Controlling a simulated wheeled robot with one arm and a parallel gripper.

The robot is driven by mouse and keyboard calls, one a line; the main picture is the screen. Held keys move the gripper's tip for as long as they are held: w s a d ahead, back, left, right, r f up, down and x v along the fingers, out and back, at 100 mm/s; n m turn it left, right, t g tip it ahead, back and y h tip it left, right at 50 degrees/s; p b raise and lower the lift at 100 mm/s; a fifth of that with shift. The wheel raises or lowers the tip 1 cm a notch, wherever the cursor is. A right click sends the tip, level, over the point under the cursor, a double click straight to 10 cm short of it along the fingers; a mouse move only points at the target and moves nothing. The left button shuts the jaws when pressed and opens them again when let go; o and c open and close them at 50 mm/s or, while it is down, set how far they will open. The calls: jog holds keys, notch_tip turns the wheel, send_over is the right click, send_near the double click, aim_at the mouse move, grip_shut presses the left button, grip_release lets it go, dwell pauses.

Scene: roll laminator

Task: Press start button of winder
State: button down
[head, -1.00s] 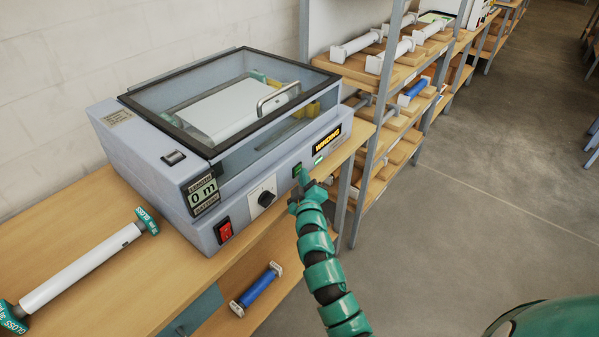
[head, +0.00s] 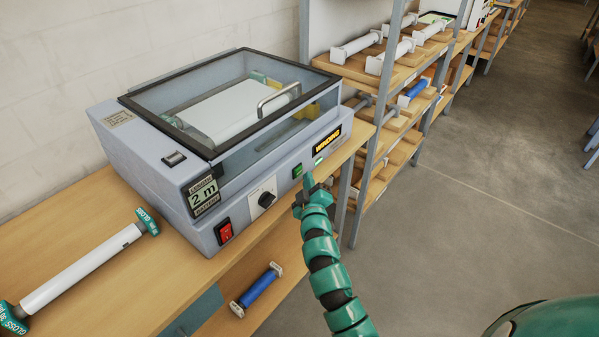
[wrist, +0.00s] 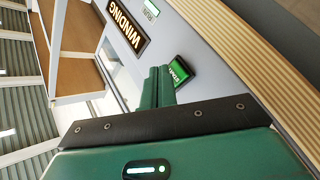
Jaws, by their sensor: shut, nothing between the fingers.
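The winder (head: 240,150) is a grey-blue machine with a clear, black-framed lid, standing on a wooden bench. Its green start button (head: 297,171) is on the front panel, and it shows in the wrist view (wrist: 179,71) with a label reading START. The display (head: 203,193) reads 2 m. The WINDING sign (head: 327,140) is lit orange, with a small green label (head: 319,161) beside it. My gripper (head: 308,182) is shut and empty, just right of the button in the head view. In the wrist view its fingertips (wrist: 160,72) are beside the button, seemingly apart from it.
A red switch (head: 225,231) and a black knob (head: 267,199) are on the same panel. The lid has a metal handle (head: 278,97). A white roll (head: 80,268) lies on the bench at left. Shelves with rolls (head: 390,55) stand at right. The floor (head: 480,180) is clear.

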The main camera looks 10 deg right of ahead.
jog(key=s+d, duration=0.1)
jog(key=s, duration=0.1)
jog(key=s+d+p, duration=0.1)
jog(key=s+d, duration=0.1)
dwell(0.5)
jog(key=shift+r, duration=0.1)
dwell(0.6)
